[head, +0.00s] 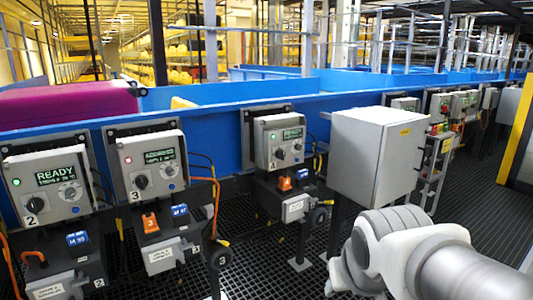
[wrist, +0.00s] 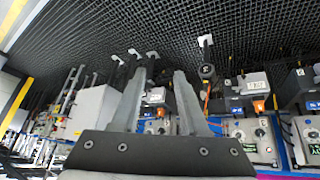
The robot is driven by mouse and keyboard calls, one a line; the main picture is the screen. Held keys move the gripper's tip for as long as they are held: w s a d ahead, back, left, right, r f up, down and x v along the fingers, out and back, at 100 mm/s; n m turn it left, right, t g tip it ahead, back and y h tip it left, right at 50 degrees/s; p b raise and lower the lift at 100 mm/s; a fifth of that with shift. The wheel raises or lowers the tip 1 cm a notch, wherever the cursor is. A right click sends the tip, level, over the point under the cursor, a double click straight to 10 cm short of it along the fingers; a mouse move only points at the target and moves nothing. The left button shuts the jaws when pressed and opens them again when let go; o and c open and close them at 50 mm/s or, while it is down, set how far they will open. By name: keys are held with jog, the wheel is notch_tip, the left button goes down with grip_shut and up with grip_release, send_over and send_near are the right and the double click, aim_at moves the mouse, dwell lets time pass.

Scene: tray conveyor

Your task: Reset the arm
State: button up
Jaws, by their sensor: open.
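My arm (head: 430,262) reaches into the lower right of the head view, in front of the conveyor line; my gripper is out of sight there. In the wrist view my gripper (wrist: 160,76) shows its two grey fingers standing apart, with nothing between them. The fingers point over the dark grated floor (wrist: 200,30), which lies at the top of this upside-down view. The control boxes stand beyond the fingers, and I see no contact with them.
Control boxes 2 (head: 45,184), 3 (head: 150,163) and 4 (head: 279,140) line the blue conveyor side (head: 225,122). A larger grey cabinet (head: 375,155) stands close beyond my arm. A magenta tray (head: 70,104) sits at left. Grated floor (head: 262,255) is open between boxes and arm.

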jog(key=s+d+r, duration=0.1)
jog(key=s, duration=0.6)
notch_tip(320, 180, up, 25)
jog(key=p, duration=2.4)
jog(key=shift+s+g+y+p, duration=0.3)
jog(key=shift+s+g+p, duration=0.05)
jog(key=shift+g, duration=0.05)
